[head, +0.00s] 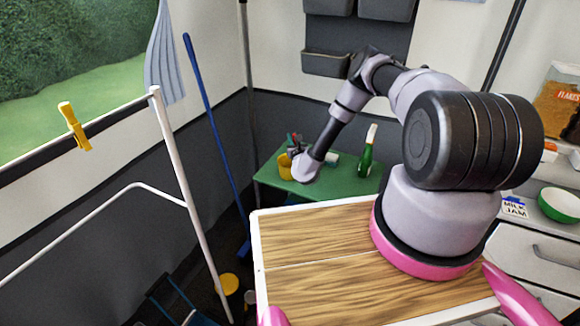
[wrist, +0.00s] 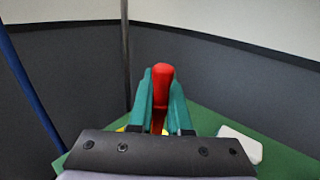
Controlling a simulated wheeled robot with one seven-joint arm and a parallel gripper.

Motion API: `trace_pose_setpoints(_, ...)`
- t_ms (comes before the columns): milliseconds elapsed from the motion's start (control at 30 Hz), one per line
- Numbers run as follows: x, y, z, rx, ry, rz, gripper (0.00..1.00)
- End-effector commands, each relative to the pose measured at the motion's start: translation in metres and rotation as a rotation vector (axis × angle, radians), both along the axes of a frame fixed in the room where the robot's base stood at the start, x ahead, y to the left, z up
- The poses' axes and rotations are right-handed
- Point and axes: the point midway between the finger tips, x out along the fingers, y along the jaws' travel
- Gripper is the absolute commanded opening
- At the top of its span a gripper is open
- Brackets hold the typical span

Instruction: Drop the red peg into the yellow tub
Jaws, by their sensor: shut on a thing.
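My gripper (wrist: 161,88) has its teal fingers shut on the red peg (wrist: 161,72), which stands up between them in the wrist view. In the head view my gripper (head: 294,147) is small, above the far-left part of the green table. The yellow tub (head: 285,168) stands on that table, just below and beside my gripper, partly covered by my wrist. I cannot tell whether the peg is right over the tub's opening.
The green table (head: 330,187) also bears a green bottle with a white top (head: 367,152) and a white object (wrist: 240,143) right of the gripper. A blue pole (head: 205,120) leans on the wall at left.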

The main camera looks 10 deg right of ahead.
Motion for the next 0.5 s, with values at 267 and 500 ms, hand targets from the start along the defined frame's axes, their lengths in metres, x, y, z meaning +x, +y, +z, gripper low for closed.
trace_pose_setpoints(267,0.000,0.000,-0.028,0.001,0.000,0.000,0.00)
trace_pose_setpoints(500,0.000,0.000,-0.033,0.000,-0.001,0.001,0.00)
